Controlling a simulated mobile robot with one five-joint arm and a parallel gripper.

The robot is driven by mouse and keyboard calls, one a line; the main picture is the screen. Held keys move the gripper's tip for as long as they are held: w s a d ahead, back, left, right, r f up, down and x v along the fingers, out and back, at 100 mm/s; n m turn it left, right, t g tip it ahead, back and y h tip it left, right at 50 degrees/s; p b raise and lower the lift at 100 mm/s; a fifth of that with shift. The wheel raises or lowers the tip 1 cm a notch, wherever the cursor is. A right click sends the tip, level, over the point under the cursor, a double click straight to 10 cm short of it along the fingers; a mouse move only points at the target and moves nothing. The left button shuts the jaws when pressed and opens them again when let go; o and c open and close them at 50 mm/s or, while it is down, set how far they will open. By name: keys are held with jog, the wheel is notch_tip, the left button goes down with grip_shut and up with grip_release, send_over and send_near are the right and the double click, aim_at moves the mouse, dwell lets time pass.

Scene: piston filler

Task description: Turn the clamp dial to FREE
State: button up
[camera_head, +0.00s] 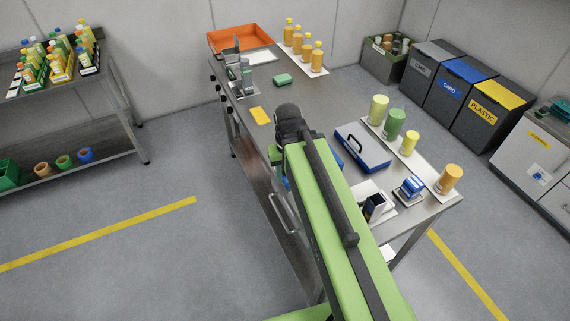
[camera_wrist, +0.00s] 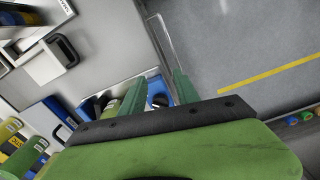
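A grey metal filler-like machine (camera_head: 242,75) stands at the far left end of the steel bench. Several small dark knobs sit along the bench's left edge beside it. They are too small to read, and I cannot tell whether one is the clamp dial. No FREE mark is legible. My gripper (camera_wrist: 157,88) shows two green fingers spread apart in the wrist view, over the bench edge. A blue object (camera_wrist: 158,92) shows beyond and between the fingers, with no visible grip on it.
Open floor (camera_head: 170,235) lies left.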

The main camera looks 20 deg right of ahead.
jog(key=shift+o, duration=1.4)
jog(key=w+d+r+m+p, duration=0.1)
jog(key=d+r+m+p, duration=0.1)
jog(key=shift+w+r+p, duration=0.25)
jog(key=shift+w+p, duration=0.1)
jog(key=w+r+m+p, duration=0.6)
jog(key=r+m+p, duration=0.3)
jog(key=m, duration=0.4)
jog(key=shift+m, duration=0.4)
notch_tip(320, 180, down, 17)
jog(key=b, duration=1.7)
jog(key=shift+s+a+f, duration=0.1)
jog(key=shift+f, duration=0.05)
